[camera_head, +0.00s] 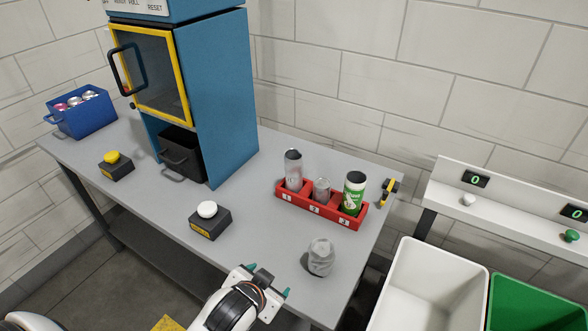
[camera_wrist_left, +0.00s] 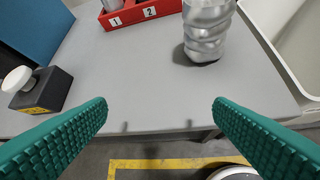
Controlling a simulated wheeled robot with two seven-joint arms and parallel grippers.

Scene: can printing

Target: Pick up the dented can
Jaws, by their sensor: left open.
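The dented can (camera_head: 320,257) is plain silver with a crumpled body. It stands on the grey table near the front right edge, and in the left wrist view it shows at the upper right (camera_wrist_left: 206,30). My left gripper (camera_head: 268,280) is over the table's front edge, left of the can and nearer to me. Its green fingers are wide apart and empty in the left wrist view (camera_wrist_left: 160,112). The can is beyond the fingertips, apart from them. My right gripper does not show.
A red rack (camera_head: 333,212) with numbered slots holds three cans behind the dented can. A black box with a white button (camera_head: 207,209) stands to the left. A white bin (camera_head: 430,285) and a green bin (camera_head: 535,305) are at the right. The table (camera_head: 262,235) is clear between gripper and can.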

